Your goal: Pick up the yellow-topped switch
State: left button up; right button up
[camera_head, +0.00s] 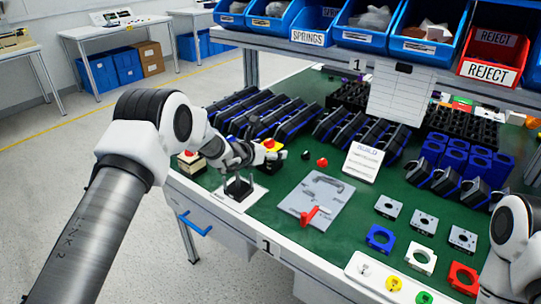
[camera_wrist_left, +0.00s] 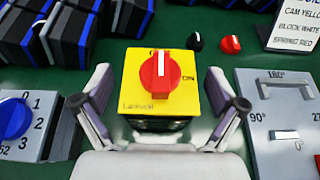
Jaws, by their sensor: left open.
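The yellow-topped switch (camera_wrist_left: 160,85) has a square yellow top, a red knob and a dark body below. In the head view the switch (camera_head: 271,144) is small and partly hidden by my left gripper (camera_head: 258,153). In the left wrist view my left gripper (camera_wrist_left: 161,88) is open, with one finger on each side of the switch. Gaps show between the fingers and the yellow top. The switch's lower body is mostly hidden. My right arm shows at the right edge of the head view, but its gripper is out of sight.
A grey plate (camera_head: 306,192) with a red handle lies to the right on the green table. A blue-knobbed switch (camera_wrist_left: 15,118) stands close on the left. Rows of black-and-blue switches (camera_head: 293,118) stand behind. Loose black and red knobs (camera_wrist_left: 230,44) lie nearby.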

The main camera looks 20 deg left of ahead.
pick_arm(q)
jog(key=shift+s+r, duration=0.1)
jog(key=c, duration=1.5)
jog(key=shift+o, duration=0.2)
